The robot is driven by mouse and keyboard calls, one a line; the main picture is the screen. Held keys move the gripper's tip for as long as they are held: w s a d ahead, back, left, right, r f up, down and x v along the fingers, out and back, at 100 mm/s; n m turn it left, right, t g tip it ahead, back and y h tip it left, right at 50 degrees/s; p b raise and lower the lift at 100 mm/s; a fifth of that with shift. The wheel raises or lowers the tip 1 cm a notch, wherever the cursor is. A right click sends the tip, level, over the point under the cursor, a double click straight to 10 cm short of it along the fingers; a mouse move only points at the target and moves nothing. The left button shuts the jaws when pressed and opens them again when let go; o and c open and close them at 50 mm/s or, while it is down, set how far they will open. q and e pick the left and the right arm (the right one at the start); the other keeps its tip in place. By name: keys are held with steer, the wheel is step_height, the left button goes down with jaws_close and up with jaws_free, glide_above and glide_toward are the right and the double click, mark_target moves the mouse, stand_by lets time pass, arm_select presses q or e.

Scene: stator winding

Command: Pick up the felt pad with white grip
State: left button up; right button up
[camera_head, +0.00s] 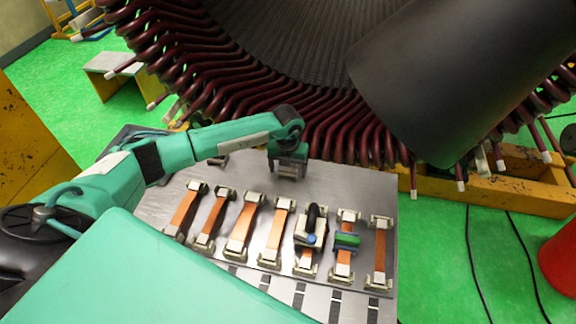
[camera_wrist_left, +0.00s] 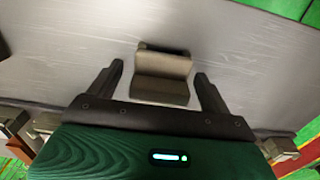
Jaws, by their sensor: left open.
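My left gripper (camera_head: 288,172) is over the bare upper part of the metal tray in the head view. Its two fingers stand apart in the left wrist view (camera_wrist_left: 160,82), with nothing held between them. A grey-brown block with a dark top edge (camera_wrist_left: 162,75) shows between and beyond the fingers; I cannot tell what it is. A white piece with a black rounded part and a blue spot (camera_head: 310,232) sits on one copper bar; it may be the felt pad with white grip, but it is too small to be sure. My right gripper is not in view.
Several copper bars in pale holders (camera_head: 240,232) stand in a row on the metal tray (camera_head: 335,180). A green and blue piece (camera_head: 347,241) sits on one bar. The large stator with dark red coil ends (camera_head: 310,130) rises just behind. A red drum (camera_head: 562,258) stands at right.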

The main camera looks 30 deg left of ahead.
arm_select(q)
steer(key=shift+f, duration=0.2)
steer(key=c, duration=1.1)
